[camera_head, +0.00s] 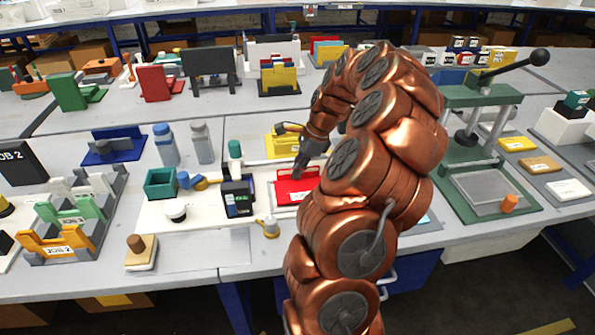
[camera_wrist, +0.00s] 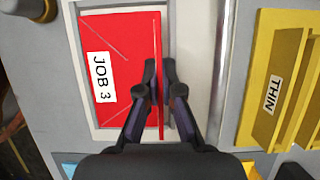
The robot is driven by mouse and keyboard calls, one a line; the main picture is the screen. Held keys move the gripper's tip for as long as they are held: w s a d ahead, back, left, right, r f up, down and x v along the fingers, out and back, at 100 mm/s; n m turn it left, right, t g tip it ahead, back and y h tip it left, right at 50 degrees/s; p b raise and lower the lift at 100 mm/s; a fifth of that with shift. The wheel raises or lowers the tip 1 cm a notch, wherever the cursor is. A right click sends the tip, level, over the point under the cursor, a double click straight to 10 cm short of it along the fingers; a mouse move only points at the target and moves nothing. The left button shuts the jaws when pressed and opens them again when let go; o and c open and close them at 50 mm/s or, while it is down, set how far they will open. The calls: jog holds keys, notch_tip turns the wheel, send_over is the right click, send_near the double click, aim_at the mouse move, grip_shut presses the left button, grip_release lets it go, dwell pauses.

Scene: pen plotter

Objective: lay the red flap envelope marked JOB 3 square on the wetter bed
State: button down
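The red flap envelope (camera_wrist: 127,55) with its white JOB 3 label lies flat, or very nearly so, within the pale rim of the wetter bed (camera_wrist: 110,134) in the wrist view. Its edges look roughly parallel to the rim. A narrow red flap stands up along its right side. My gripper (camera_wrist: 160,68) has one fingertip on each side of this flap, closed against it. In the head view the red envelope (camera_head: 290,187) shows on the white bench unit, with my gripper (camera_head: 298,172) above it and my arm hiding its right part.
A metal rod (camera_wrist: 222,60) runs close to the right of the bed. Beyond it is a yellow holder labelled THIN (camera_wrist: 272,85). A dark boxy device (camera_head: 238,197) stands just left of the envelope. A green press (camera_head: 490,185) stands to the right.

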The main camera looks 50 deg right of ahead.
jog(key=shift+f, duration=0.55)
jog(key=c, duration=1.3)
grip_release()
jog(key=shift+f, duration=0.1)
jog(key=b+v, duration=0.1)
jog(key=v, duration=1.1)
